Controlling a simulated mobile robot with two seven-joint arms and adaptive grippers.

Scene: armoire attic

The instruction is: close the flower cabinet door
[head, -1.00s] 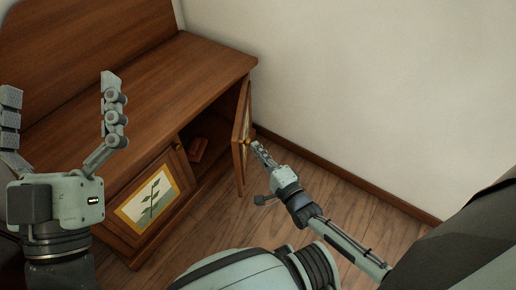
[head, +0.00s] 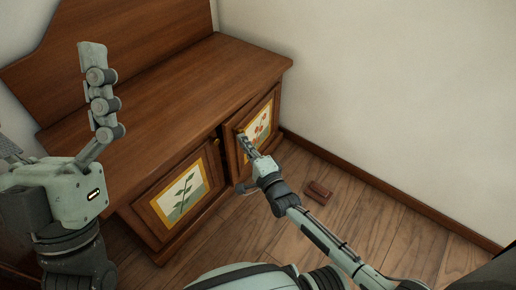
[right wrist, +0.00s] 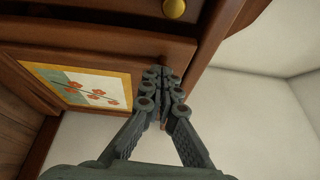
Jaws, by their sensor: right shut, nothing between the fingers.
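The flower cabinet door (head: 263,112), with a red flower picture in a yellow frame, is on the right of the wooden cabinet's front. It looks nearly flush with the front, with a dark gap along its left edge. My right gripper (head: 243,137) is shut and empty at the door's left part, covering some of the picture. In the right wrist view, its fingers (right wrist: 164,78) are together beside the flower picture (right wrist: 88,88); I cannot tell whether they touch the door.
The leaf picture door (head: 181,196) is shut on the left, with a brass knob at its upper right. A brown block (head: 319,192) lies on the floor right of my right gripper. The white wall is behind; the floor around is otherwise clear.

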